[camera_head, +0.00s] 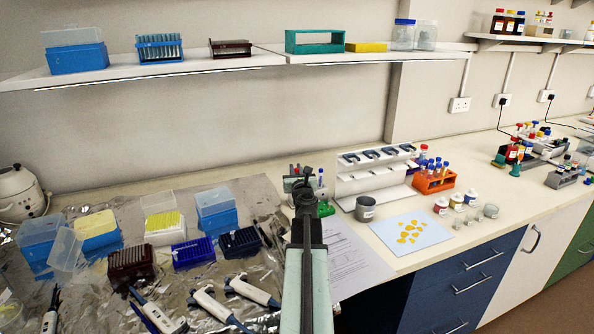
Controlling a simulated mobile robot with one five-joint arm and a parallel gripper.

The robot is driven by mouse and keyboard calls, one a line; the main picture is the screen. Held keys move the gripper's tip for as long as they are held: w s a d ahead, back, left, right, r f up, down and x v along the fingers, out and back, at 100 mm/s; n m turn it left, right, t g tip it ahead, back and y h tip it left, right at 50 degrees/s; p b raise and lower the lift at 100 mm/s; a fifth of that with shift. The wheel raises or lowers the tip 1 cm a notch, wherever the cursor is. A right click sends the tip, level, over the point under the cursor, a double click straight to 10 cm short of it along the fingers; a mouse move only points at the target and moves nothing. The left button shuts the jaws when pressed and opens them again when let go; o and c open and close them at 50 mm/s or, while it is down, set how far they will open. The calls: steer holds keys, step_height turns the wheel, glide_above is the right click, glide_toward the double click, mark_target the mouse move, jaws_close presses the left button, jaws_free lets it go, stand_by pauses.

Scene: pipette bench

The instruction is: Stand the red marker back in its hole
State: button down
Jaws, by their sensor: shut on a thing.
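My gripper (304,192) is in the middle of the bench, seen from behind at the far end of my arm. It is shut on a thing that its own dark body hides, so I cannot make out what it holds. A small dark grey holder (289,183) with several thin upright items stands just behind and left of the gripper. The gripper covers part of it, and I cannot tell which of its holes are empty. I cannot pick out the red marker with certainty.
A green-based stand (325,209) is close right of the gripper. A white pipette rack (350,186), grey cup (365,208) and orange tube rack (434,183) stand further right. Paper sheets (350,255) lie right of my arm. Pipettes (215,306) and tip boxes crowd the foil at left.

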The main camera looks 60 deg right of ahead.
steer(key=c, duration=1.3)
jaws_free()
steer(key=shift+c, duration=0.2)
steer(key=v, duration=0.7)
steer(key=shift+s+a, duration=0.25)
steer(key=shift+a, duration=0.05)
steer(key=shift+s, duration=0.1)
